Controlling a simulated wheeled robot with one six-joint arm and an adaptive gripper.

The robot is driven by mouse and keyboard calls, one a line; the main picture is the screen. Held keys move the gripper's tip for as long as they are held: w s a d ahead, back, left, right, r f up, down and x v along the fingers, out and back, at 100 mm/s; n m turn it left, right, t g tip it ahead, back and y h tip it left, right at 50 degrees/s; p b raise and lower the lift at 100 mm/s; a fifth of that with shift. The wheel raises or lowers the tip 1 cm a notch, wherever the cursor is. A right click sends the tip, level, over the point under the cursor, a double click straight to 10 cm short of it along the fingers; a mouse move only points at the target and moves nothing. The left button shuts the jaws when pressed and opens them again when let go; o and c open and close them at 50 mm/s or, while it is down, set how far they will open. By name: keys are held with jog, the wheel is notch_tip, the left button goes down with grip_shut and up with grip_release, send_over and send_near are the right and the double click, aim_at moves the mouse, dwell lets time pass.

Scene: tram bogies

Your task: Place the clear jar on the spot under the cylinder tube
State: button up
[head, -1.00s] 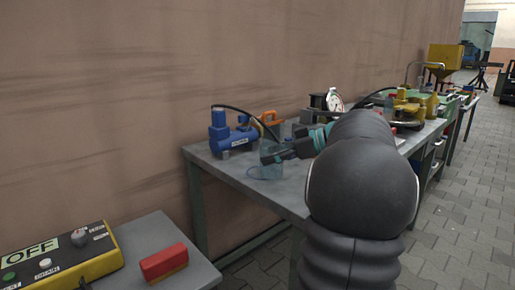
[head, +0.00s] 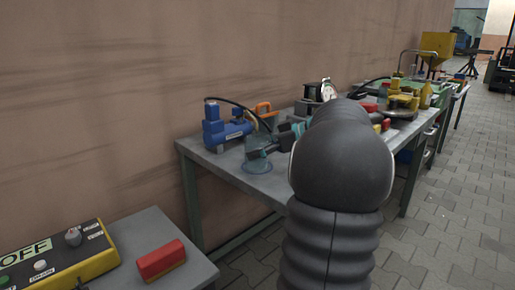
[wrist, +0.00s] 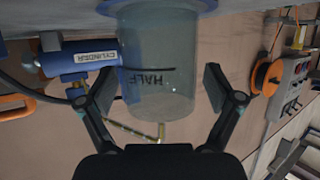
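The clear jar (head: 257,165) stands on the grey bench, in front of the blue cylinder unit (head: 222,128). In the wrist view, which looks upside down, the jar (wrist: 160,75) fills the space between my fingers and bears a dark line and the word HALF. My gripper (wrist: 161,88) is open around the jar; a gap shows at the right finger, while the left finger is very close to it. The cylinder unit (wrist: 85,58) with its label is just left of the jar there. The spot under the tube cannot be made out.
The grey bench (head: 195,157) also carries an orange-handled item (head: 263,109), a round dial (head: 327,90) and yellow equipment (head: 404,100) farther right. A nearer table holds a yellow control box (head: 65,255) and a red block (head: 160,259). The wall stands close behind.

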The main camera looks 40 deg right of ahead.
jog(key=shift+r, duration=0.2)
jog(key=v, duration=1.2)
